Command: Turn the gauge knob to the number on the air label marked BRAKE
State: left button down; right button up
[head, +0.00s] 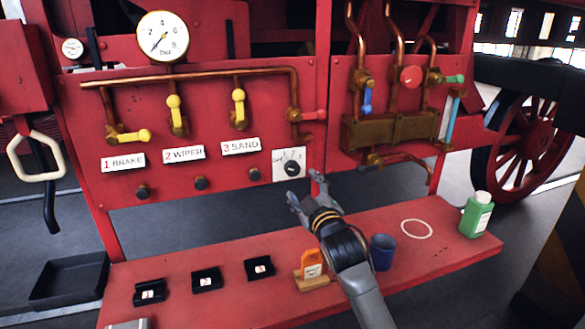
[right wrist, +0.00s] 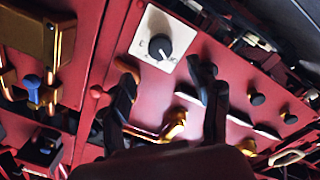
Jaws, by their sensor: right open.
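The gauge knob (head: 292,168) is a dark round knob on a white square plate on the red panel. It also shows in the right wrist view (right wrist: 160,47), with faint marks around it. The air label marked BRAKE (head: 123,162) is a white plate reading "1 BRAKE" at the panel's left. My right gripper (head: 306,187) is open and empty just below and right of the knob, apart from it. In the right wrist view its two dark fingers (right wrist: 166,82) stand apart below the plate. My left gripper is not in view.
Labels "2 WIPER" (head: 184,153) and "3 SAND" (head: 240,146) sit beside yellow-handled valves. The red bench (head: 230,290) holds several black trays, an orange tag on a stand (head: 312,265), a blue cup (head: 382,252) and a green bottle (head: 476,215).

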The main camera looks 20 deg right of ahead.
aim_at(294, 171)
jog(key=w, duration=0.3)
jog(key=shift+w+f, duration=0.1)
jog(key=shift+w, duration=0.2)
jog(key=w, duration=0.5)
jog(key=shift+d+p, duration=0.1)
jog(key=shift+p, duration=0.3)
jog(key=shift+w, duration=0.6)
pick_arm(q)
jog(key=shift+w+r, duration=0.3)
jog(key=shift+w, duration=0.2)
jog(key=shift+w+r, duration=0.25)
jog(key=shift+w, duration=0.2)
pick_arm(e)
jog(key=shift+w, duration=0.25)
jog(key=c, duration=1.2)
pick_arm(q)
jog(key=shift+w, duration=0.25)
pick_arm(e)
jog(key=shift+o, duration=0.2)
